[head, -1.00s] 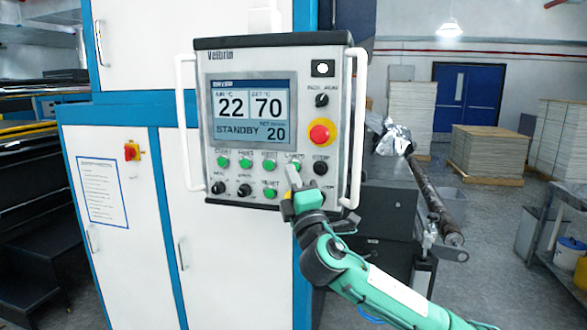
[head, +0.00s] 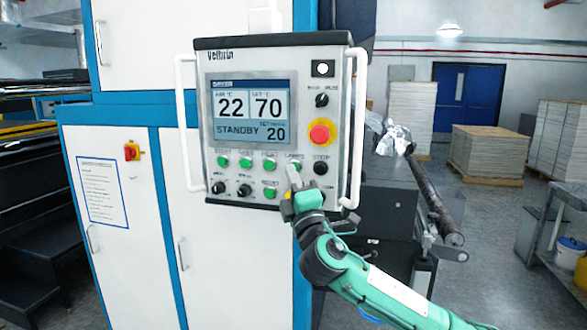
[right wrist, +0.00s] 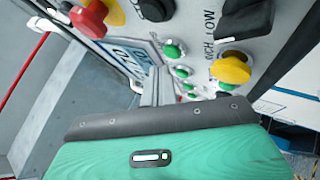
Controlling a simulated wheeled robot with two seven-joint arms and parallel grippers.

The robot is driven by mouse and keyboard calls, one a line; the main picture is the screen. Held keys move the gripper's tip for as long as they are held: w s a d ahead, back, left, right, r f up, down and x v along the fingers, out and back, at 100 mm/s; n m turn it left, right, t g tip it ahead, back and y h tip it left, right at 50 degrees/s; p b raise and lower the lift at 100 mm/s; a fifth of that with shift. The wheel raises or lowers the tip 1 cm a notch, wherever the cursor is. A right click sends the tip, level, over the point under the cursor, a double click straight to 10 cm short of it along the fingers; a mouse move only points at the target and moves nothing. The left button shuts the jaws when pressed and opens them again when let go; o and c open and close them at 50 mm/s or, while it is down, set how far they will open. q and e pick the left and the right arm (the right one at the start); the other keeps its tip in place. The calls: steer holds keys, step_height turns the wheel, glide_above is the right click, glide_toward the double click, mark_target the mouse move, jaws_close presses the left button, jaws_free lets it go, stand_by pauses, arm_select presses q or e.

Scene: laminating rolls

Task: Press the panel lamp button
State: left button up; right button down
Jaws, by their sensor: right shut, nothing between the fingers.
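The control panel (head: 203,150) hangs on the front of the white and blue machine. Its lamp button (head: 296,164) is green and sits at the right end of the upper row of green buttons, under a small label. My right gripper (head: 292,172) is shut and empty, with its fingertips at the lower left edge of that button and partly covering it. I cannot tell whether they touch it. In the right wrist view, several green buttons (right wrist: 173,51) show beyond the gripper body, and the fingertips are hard to make out. My left gripper is not in view.
A red stop knob (head: 322,132) on a yellow ring and a black button (head: 320,168) sit close to the lamp button. The display (head: 249,111) reads STANDBY. White handles (head: 354,130) flank the panel. A dark roller (head: 437,203) lies to the right.

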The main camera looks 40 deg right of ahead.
stand_by(0.4)
steer(key=shift+w+d, duration=0.3)
steer(key=shift+d, duration=0.05)
steer(key=shift+w+d+b, duration=0.25)
steer(key=shift+d+b, duration=0.05)
stand_by(0.7)
steer(key=shift+s+a, duration=0.1)
steer(key=shift+a, duration=0.05)
steer(key=shift+s+a, duration=0.45)
steer(key=shift+a, duration=0.05)
stand_by(0.4)
steer(key=shift+s+a+p, duration=0.5)
steer(key=shift+s+a, duration=1.1)
steer(key=shift+a, duration=0.25)
